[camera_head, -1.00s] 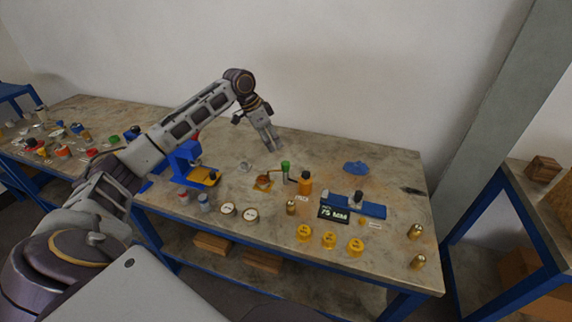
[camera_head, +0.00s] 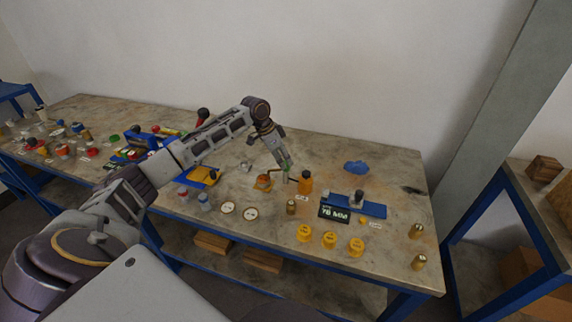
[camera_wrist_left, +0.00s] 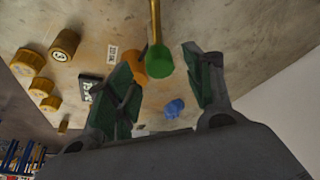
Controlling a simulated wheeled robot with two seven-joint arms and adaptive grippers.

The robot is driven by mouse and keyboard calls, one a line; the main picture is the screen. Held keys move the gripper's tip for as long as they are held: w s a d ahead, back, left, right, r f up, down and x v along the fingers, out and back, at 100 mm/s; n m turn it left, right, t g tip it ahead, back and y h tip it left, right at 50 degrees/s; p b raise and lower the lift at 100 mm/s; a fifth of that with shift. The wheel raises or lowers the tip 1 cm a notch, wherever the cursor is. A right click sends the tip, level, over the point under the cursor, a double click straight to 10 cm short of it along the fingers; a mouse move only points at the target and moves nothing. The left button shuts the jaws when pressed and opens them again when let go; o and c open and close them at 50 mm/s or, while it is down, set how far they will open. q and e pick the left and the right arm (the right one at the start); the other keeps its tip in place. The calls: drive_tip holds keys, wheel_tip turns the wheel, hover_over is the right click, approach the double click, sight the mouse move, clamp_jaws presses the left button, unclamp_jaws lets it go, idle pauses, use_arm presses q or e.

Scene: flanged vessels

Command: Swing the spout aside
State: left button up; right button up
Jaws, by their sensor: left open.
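The spout shows in the left wrist view as a brass rod (camera_wrist_left: 154,22) ending at a round green knob (camera_wrist_left: 160,58). In the head view its brownish arm (camera_head: 272,174) stands by a small orange-topped base (camera_head: 263,183), and the knob is mostly hidden by my gripper. My left gripper (camera_head: 286,167) is open and points down at the knob. In the left wrist view the knob lies between its two fingers (camera_wrist_left: 168,85), apart from both. An orange bottle with a black cap (camera_head: 305,184) stands just right of the gripper. My right gripper is not in view.
A blue unit with a display (camera_head: 334,213) and several yellow caps (camera_head: 330,240) stand to the right. Two round white dials (camera_head: 239,211) lie in front. A blue lump (camera_head: 356,167) lies behind. The bench is clear toward the back wall.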

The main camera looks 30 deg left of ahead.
sight(286, 163)
use_arm(q)
drive_tip(key=shift+x, duration=2)
clamp_jaws()
